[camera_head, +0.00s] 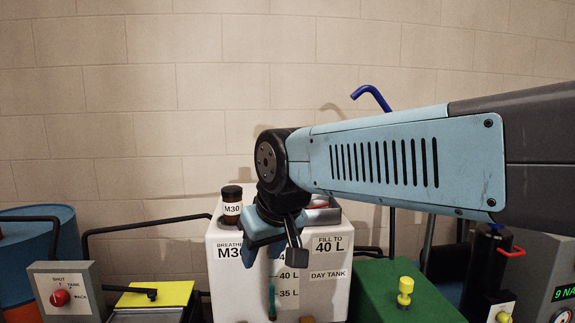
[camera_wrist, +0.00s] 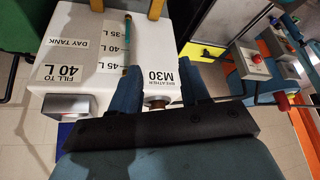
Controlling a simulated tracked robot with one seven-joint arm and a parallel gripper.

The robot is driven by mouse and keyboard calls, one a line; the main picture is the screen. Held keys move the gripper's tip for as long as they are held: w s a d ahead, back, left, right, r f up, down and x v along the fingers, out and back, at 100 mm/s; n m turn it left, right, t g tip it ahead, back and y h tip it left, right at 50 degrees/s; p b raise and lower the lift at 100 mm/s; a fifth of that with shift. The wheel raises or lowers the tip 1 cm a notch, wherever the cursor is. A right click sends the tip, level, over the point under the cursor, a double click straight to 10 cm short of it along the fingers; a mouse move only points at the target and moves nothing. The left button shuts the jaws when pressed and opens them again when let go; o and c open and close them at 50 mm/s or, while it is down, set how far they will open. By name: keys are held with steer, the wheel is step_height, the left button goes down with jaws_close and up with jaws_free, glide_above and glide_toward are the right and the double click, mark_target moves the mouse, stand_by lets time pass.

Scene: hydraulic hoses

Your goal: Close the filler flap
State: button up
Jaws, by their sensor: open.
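A grey filler fitting (camera_head: 326,214) with some red shows at the tank's top right, partly behind my wrist. In the wrist view a grey box-like fitting (camera_wrist: 72,105) sits beside the FILL TO 40 L label. I cannot clearly tell the flap or its angle. In the wrist view my gripper (camera_wrist: 160,82) is open, with blue fingers apart and nothing held.
A brown breather bottle (camera_head: 232,205) marked M30 stands at the tank's top left. A sight tube (camera_head: 272,298) runs down the tank front. A green box (camera_head: 385,290) with a yellow knob is at right. A valve box (camera_head: 63,295) and yellow lid (camera_head: 152,294) are at left.

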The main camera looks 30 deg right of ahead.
steer(key=shift+o, duration=0.8)
steer(key=shift+w+d+r, duration=0.1)
steer(key=w+d+r+g+h, duration=0.3)
steer(key=w+d+g+h, duration=0.5)
steer(key=w+d, duration=0.9)
steer(key=w+r+m+g+h, duration=0.3)
steer(key=w+g+h, duration=0.35)
steer(key=w, duration=1.15)
steer(key=s+d+t+h, duration=0.1)
steer(key=s+d, duration=0.5)
steer(key=d, duration=0.6)
steer(key=shift+d+h, duration=0.25)
steer(key=shift+h, duration=0.1)
steer(key=shift+r, duration=0.1)
steer(key=shift+c, duration=0.2)
steer(key=shift+s, duration=0.1)
jaws_close()
